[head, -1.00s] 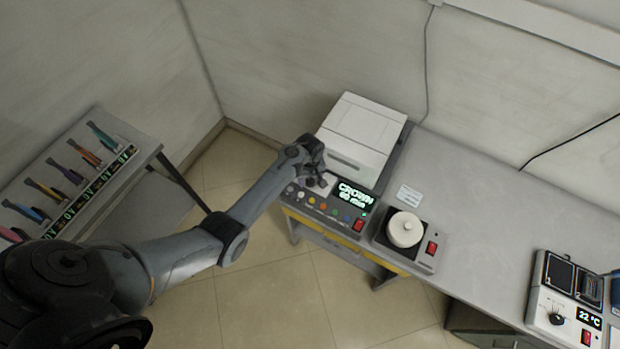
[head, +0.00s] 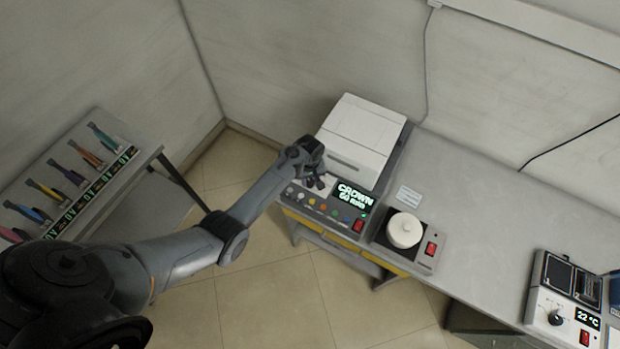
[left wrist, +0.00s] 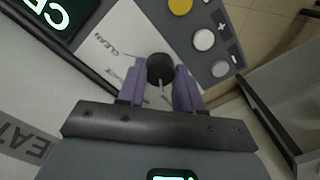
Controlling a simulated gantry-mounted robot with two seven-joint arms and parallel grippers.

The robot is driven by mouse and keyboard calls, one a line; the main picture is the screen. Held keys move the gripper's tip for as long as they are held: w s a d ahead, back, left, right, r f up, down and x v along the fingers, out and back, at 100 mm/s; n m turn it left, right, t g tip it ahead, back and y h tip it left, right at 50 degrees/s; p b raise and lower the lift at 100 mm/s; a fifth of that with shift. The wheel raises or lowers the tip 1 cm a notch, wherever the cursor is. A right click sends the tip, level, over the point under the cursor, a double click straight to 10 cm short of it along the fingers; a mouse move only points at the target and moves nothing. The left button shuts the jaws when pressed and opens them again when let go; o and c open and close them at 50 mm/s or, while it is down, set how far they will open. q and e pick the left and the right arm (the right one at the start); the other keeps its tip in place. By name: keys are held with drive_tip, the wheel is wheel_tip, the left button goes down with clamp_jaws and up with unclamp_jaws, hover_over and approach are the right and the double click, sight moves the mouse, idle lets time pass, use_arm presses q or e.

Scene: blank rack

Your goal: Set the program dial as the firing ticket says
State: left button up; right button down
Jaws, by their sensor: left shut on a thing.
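The program dial is a small black knob (left wrist: 160,66) with a pale pointer line, on a white label plate in the left wrist view. Printed words surround it; "CLEAN" is readable and others are partly hidden by my finger. My left gripper (left wrist: 159,80) is shut on the dial, one purple finger on each side. In the head view my left gripper (head: 318,183) is over the left part of the furnace's front panel and hides the dial. The furnace display (head: 355,195) shows "CROWN" above a minutes line. A small white card (head: 409,195) lies on the bench, its print too small to read.
The white furnace (head: 361,140) stands behind the panel. Coloured buttons (head: 335,215) and a red switch (head: 359,224) sit near my gripper. A white round pot (head: 404,230) stands to the right, and a 22 °C unit (head: 565,300) farther right. A tool rack (head: 110,170) is at left.

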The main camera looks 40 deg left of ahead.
use_arm(q)
drive_tip(key=m+p, duration=0.1)
drive_tip(key=m, duration=0.2)
drive_tip(key=shift+r+p, duration=0.15)
drive_tip(key=shift+p, duration=0.2)
drive_tip(key=m+p, duration=0.1)
drive_tip(key=m, duration=0.2)
drive_tip(key=shift+m, duration=0.4)
drive_tip(key=m+p, duration=0.1)
drive_tip(key=m, duration=0.3)
drive_tip(key=shift+m, duration=2)
drive_tip(key=shift+f, duration=0.2)
drive_tip(key=o, duration=1)
drive_tip(key=shift+o, duration=0.2)
drive_tip(key=shift+r, duration=0.1)
